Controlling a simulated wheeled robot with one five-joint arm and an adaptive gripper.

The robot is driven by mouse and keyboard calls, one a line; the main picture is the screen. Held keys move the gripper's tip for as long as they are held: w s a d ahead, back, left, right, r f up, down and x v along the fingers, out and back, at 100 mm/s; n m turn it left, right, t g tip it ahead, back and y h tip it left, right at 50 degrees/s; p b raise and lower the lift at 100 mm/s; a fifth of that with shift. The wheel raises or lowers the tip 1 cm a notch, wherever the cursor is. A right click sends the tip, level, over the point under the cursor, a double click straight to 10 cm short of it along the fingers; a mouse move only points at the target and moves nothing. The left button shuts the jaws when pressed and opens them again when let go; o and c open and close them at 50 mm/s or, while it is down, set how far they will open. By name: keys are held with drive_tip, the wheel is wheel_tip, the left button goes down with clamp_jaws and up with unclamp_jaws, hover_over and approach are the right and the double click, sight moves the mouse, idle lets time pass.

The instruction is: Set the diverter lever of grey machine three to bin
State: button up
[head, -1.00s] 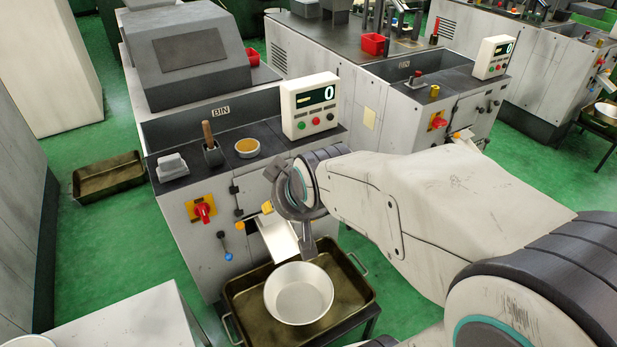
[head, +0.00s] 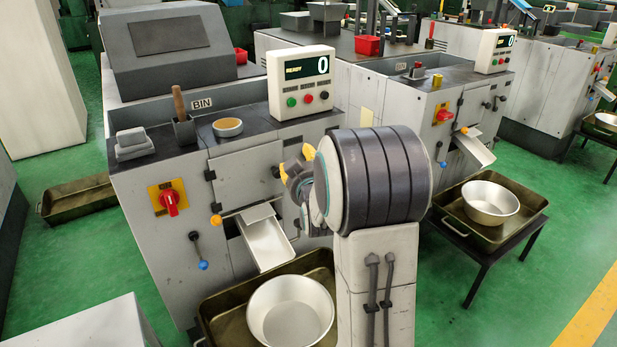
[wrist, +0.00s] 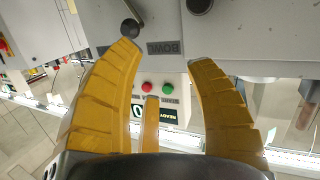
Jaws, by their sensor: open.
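My gripper (head: 297,163) is at the machine's right front, largely hidden by my arm. The wrist view shows its yellow fingers (wrist: 166,75) open and empty. A dark ball-ended lever (wrist: 130,28) is just beyond the left fingertip, beside a BOWL label (wrist: 164,47), and appears apart from it. I cannot tell whether this is the diverter lever. A blue-knobbed lever (head: 202,265) hangs at the lower left front.
A metal chute (head: 266,240) slopes out above a white bowl (head: 290,312) in a brown tray (head: 212,310). A red switch (head: 170,200) is on the machine's left front. Another machine (head: 400,105) with its own bowl (head: 490,203) stands right. Green floor is free at the far right.

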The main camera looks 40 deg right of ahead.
drive_tip(key=shift+t+h, duration=0.6)
drive_tip(key=shift+h, duration=0.2)
drive_tip(key=shift+w+d+f+b, duration=0.7)
drive_tip(key=shift+w+d+b, duration=0.5)
drive_tip(key=shift+b, duration=0.15)
drive_tip(key=shift+w+d+f+b, duration=0.75)
drive_tip(key=shift+w+d+b, duration=0.4)
drive_tip(key=shift+d+b, duration=0.15)
drive_tip(key=shift+w+d+f+b, duration=0.7)
drive_tip(key=shift+w+d+b, duration=0.45)
drive_tip(key=shift+b, duration=0.2)
clamp_jaws()
